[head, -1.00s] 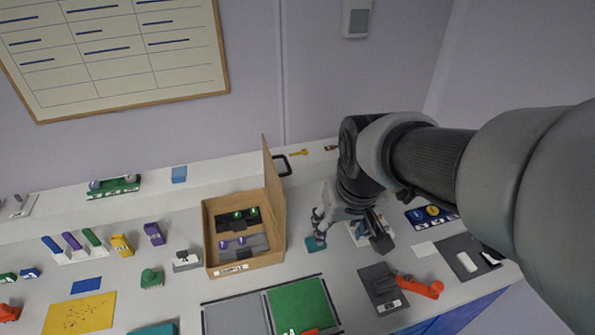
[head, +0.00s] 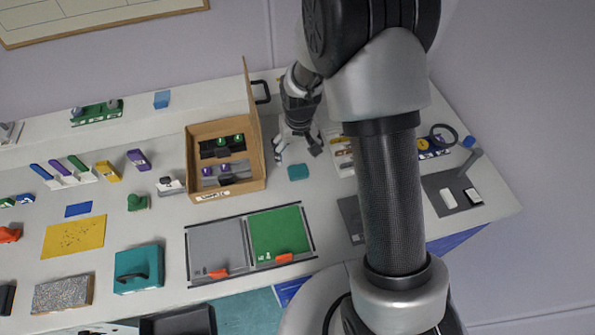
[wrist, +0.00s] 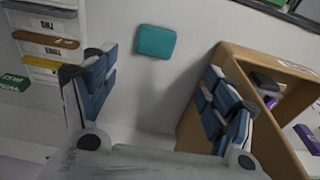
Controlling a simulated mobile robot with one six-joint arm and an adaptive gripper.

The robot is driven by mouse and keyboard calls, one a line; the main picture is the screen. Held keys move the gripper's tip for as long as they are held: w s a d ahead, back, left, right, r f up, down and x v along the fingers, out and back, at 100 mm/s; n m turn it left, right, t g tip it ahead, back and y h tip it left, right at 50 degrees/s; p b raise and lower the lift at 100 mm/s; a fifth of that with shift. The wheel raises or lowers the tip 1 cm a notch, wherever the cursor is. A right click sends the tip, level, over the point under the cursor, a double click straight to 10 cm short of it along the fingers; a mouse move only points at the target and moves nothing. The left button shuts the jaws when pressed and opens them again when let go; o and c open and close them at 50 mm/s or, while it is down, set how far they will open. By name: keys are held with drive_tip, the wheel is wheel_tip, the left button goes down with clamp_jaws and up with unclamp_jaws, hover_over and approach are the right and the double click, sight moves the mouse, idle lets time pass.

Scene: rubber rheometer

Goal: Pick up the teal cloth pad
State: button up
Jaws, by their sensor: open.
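The teal cloth pad (head: 298,172) is a small rounded rectangle lying flat on the white table, just right of the cardboard box. It also shows in the wrist view (wrist: 156,41), fully uncovered, near the top middle. My gripper (head: 298,150) is open and empty, just behind the pad in the head view. In the wrist view my gripper's two blue-padded fingers (wrist: 160,90) stand wide apart, with the pad beyond the gap between them and not touched.
The open cardboard box (head: 226,190) stands close to the left of my gripper, its flap raised; in the wrist view its wall (wrist: 197,125) is beside one finger. A rack of labelled holders (wrist: 50,40) is on the other side. The green mat (head: 280,232) lies in front.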

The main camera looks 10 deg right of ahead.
hover_over(298, 170)
drive_tip(key=f, duration=0.3)
drive_tip(key=f+b, duration=0.1)
drive_tip(key=f, duration=0.1)
drive_tip(key=shift+s+a+f, duration=0.15)
drive_tip(key=shift+s+a, duration=0.1)
drive_tip(key=shift+s, duration=0.05)
drive_tip(key=shift+w+d+f+b, duration=0.15)
drive_tip(key=shift+f+b, duration=0.2)
drive_tip(key=shift+f, duration=1)
drive_tip(key=shift+w+d+f+b, duration=0.15)
drive_tip(key=shift+f+b, duration=0.15)
drive_tip(key=shift+f, duration=1.05)
drive_tip(key=shift+r, duration=0.1)
drive_tip(key=shift+c, duration=0.2)
drive_tip(key=c, duration=1)
